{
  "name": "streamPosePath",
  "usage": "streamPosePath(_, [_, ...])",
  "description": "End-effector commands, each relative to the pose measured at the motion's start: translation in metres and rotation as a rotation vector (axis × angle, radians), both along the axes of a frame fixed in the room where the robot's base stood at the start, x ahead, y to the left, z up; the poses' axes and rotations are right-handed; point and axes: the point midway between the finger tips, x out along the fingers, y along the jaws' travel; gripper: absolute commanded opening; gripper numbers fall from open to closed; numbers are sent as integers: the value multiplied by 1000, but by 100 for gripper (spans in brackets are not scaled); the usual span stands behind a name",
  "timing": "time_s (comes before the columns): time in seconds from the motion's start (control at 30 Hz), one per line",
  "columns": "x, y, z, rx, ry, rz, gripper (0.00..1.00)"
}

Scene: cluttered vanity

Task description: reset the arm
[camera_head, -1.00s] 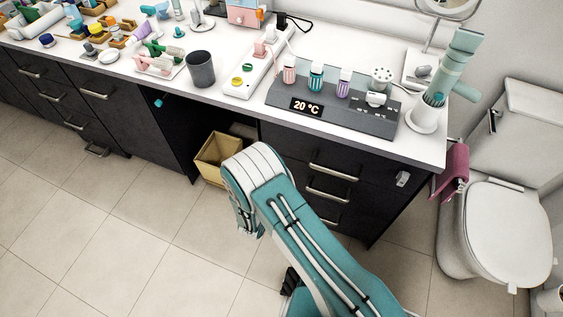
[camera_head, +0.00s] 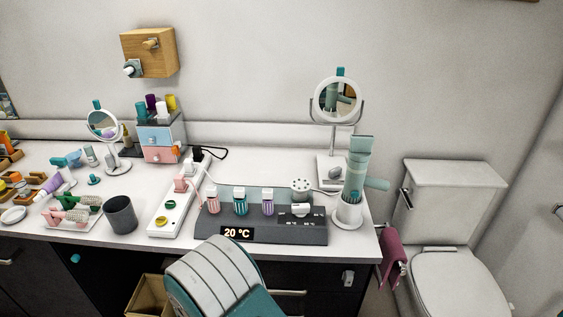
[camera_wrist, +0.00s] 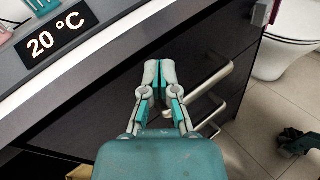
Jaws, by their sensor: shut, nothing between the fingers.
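My gripper (camera_wrist: 161,76) shows in the wrist view with its two fingertips together and nothing between them. It is in front of the dark drawer cabinet (camera_wrist: 189,38), near the drawer handles, below the counter edge. In the head view the gripper is not seen. Only my teal and white arm (camera_head: 215,280) shows there, at the bottom middle in front of the counter.
The white counter (camera_head: 340,245) holds a grey device reading 20 °C (camera_head: 270,232), a dark cup (camera_head: 120,214), a power strip (camera_head: 171,205) and a round mirror (camera_head: 338,97). A bin (camera_head: 148,297) stands below. A toilet (camera_head: 450,270) is at the right.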

Motion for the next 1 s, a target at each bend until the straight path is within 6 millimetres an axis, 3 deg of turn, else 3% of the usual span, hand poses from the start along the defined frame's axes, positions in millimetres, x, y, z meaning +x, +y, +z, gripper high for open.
streamPosePath(0.03, [4, -19, 20, 51, -6, -74, 0])
streamPosePath(0.27, [-4, -97, 85, 291, -11, -398, 0])
streamPosePath(0.5, [-36, -162, 136, 576, -41, -700, 0])
streamPosePath(0.8, [-94, -218, 183, 985, -113, -1015, 0])
streamPosePath(1.0, [-133, -235, 206, 1285, -188, -1175, 0])
